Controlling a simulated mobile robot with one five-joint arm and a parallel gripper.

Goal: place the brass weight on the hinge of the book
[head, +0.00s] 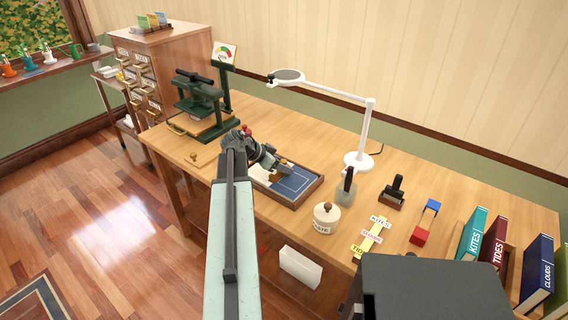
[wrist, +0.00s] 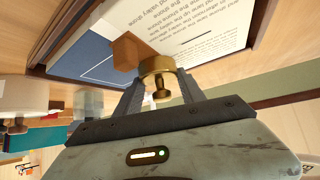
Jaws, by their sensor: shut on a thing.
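My gripper (wrist: 160,84) is shut on the brass weight (wrist: 157,66), a short round brass piece with a small knob. In the wrist view the open book shows a printed white page (wrist: 195,22) and a dark blue cover side (wrist: 92,58). A brown block (wrist: 126,52) appears at the border between page and blue side, close beside the weight. I cannot tell whether the weight touches the book. In the head view my gripper (head: 270,163) is over the left part of the book's wooden tray (head: 304,199), and the blue side (head: 294,182) lies right of it.
A green press (head: 200,105) stands at the back left. A white magnifier lamp (head: 358,160), a cream paste jar (head: 326,217), a dark-handled tool (head: 347,187) and label strips (head: 370,236) stand right of the tray. A small brass knob (head: 193,156) is near the front left.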

